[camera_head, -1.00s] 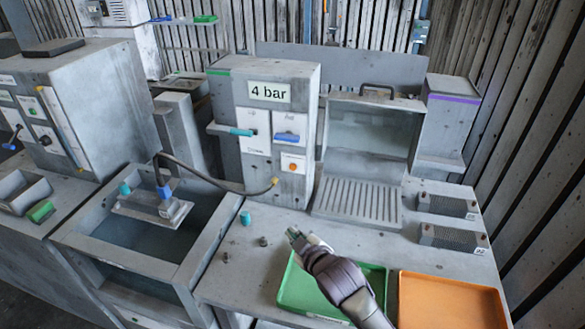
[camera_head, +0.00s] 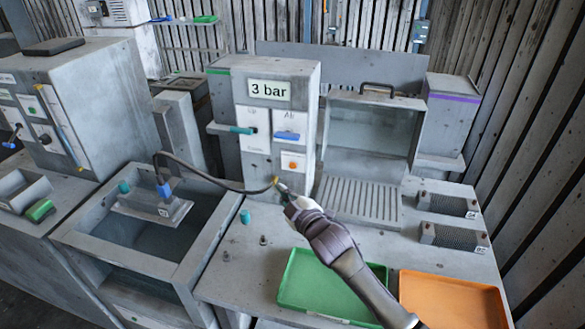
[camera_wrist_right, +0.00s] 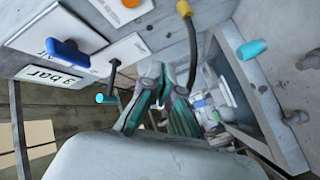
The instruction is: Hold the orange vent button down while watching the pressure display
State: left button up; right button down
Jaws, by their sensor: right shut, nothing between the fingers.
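The orange vent button (camera_head: 293,166) sits on a white plate low on the front of the grey pressure cabinet. It also shows at the top edge of the wrist view (camera_wrist_right: 130,3). The pressure display (camera_head: 269,90) above it reads "3 bar"; it appears upside down in the wrist view (camera_wrist_right: 52,76). My right gripper (camera_head: 283,188) is shut and empty, its tip just below the button near the cabinet's lower front. The button is not covered, and I see no contact with it. My left gripper is not in view.
A black hose with a yellow end (camera_head: 275,181) meets the cabinet close beside my right fingertips. A blue handle (camera_head: 286,136) and a teal handle (camera_head: 241,130) stick out above. A green tray (camera_head: 318,288) and an orange tray (camera_head: 450,300) lie in front. An open tank (camera_head: 190,255) is left.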

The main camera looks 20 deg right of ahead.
aim_at(293, 166)
jog(key=shift+w+d+b, duration=0.4)
jog(key=shift+w+d, duration=0.3)
jog(key=shift+w, duration=0.3)
jog(key=shift+w+d+b, duration=0.4)
jog(key=shift+w+d, duration=0.25)
jog(key=shift+w, duration=0.35)
jog(key=shift+w+d+b, duration=0.4)
jog(key=shift+w+d, duration=0.3)
jog(key=shift+w, duration=0.3)
jog(key=shift+w+d, duration=0.1)
jog(key=shift+w, duration=0.05)
jog(key=shift+w+d, duration=0.15)
jog(key=shift+w, duration=0.05)
jog(key=shift+w+d, duration=0.25)
jog(key=shift+w, duration=0.1)
jog(key=shift+s, duration=0.1)
dwell(2.5)
jog(key=shift+s+a+p, duration=0.35)
jog(key=shift+s+a, duration=0.15)
jog(key=shift+s, duration=0.1)
